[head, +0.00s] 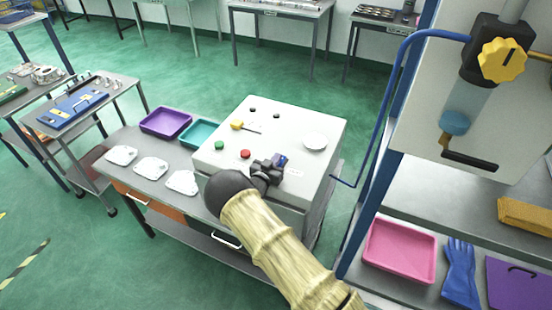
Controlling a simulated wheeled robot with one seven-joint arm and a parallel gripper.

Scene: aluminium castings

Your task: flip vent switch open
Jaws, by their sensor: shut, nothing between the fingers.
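A pale grey control box (318,118) stands on the bench, with its controls on the sloping top. My gripper (277,161) is shut over the front right part of that top. A small dark blue part (282,158) shows right at the fingertips; it may be the vent switch, but its lever is mostly hidden. I cannot tell whether the fingers touch it or which way it is set. A small label (295,173) with unreadable text lies just right of the gripper.
The top also carries a red button (245,154), a green button (219,145), a yellow-ended lever (238,125), two black knobs and a round white dial (315,141). White castings (151,168) and purple (166,121) and teal trays lie left. A blue-framed rack (372,205) stands right.

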